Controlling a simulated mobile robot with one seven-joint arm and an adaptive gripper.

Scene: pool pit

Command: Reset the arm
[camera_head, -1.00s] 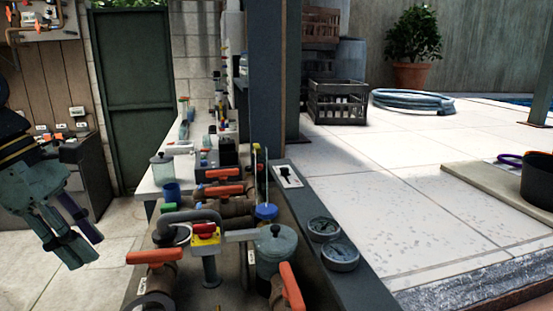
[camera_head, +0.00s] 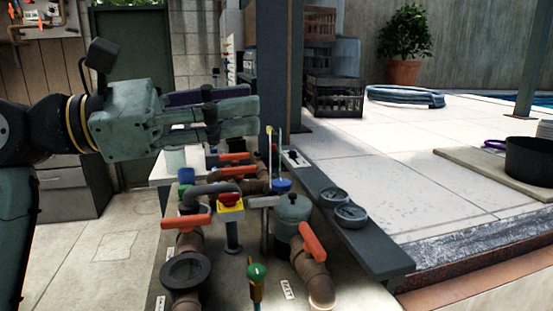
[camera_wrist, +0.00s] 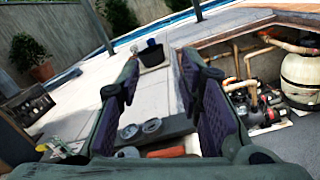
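My gripper (camera_head: 250,115) is at the upper left of the head view, held level and pointing right above the bench with the pipes. In the wrist view my gripper (camera_wrist: 158,68) shows two dark fingers spread apart with a clear gap between them. Nothing is held in the gap. Beyond the fingers lie the paving and a black pot (camera_wrist: 151,54). My arm reaches in from the left edge of the head view, with its lower part hanging down along that edge.
Below my gripper are pipes with orange valve handles (camera_head: 186,221), a red button on a yellow box (camera_head: 230,200) and round gauges (camera_head: 351,215). A dark post (camera_head: 274,60) stands close by the fingertips. Crates (camera_head: 335,96) stand behind. Open paving (camera_head: 410,150) lies to the right.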

